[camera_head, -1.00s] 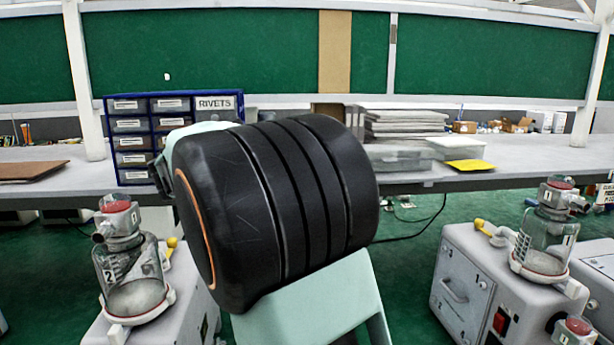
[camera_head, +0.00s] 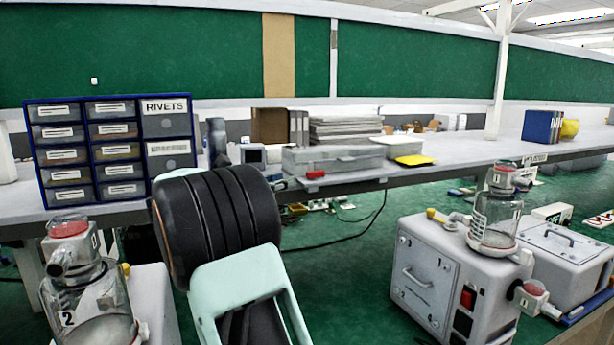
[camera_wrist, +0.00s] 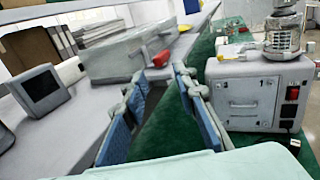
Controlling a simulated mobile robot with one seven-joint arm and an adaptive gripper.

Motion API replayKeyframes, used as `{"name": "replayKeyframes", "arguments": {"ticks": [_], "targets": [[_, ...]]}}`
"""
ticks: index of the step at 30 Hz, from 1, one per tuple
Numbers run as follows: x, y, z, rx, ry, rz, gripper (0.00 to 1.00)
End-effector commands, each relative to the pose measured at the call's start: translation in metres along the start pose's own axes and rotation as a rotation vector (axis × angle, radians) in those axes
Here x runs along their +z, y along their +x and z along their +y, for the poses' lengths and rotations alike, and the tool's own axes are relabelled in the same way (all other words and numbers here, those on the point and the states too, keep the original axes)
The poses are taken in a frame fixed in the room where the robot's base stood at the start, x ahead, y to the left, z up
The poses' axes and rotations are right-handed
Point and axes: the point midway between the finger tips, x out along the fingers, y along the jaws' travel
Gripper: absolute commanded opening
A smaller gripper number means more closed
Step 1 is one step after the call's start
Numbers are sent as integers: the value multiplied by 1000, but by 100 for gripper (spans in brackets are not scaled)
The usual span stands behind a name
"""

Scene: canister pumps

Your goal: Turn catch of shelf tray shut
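The shelf tray (camera_head: 335,160) is a long grey box on the bench, near its front edge. It also shows in the wrist view (camera_wrist: 120,55), at upper left of centre. The red catch (camera_head: 315,174) is low on the tray's front side. In the wrist view the catch (camera_wrist: 162,58) sticks out just beyond my fingertips, apart from them. My gripper (camera_wrist: 160,84) is open and empty, its two blue-padded fingers spread on either side of the catch's line. In the head view my gripper is hidden behind my arm.
A blue drawer cabinet (camera_head: 118,145) and a small dark-faced box (camera_head: 252,154) stand left of the tray. Stacked grey sheets (camera_head: 345,128) lie behind it. A yellow piece (camera_head: 413,160) lies to the right. Canister pumps (camera_head: 455,275) stand on the floor side, below bench height.

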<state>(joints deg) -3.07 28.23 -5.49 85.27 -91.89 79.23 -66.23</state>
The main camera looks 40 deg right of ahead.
Motion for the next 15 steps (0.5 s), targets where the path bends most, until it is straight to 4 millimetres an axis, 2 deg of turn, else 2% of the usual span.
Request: {"name": "replayKeyframes", "arguments": {"ticks": [9, 15], "targets": [[1, 57, -1, -3, 0, 0, 26], [1, 88, 0, 0, 0, 0, 26]]}}
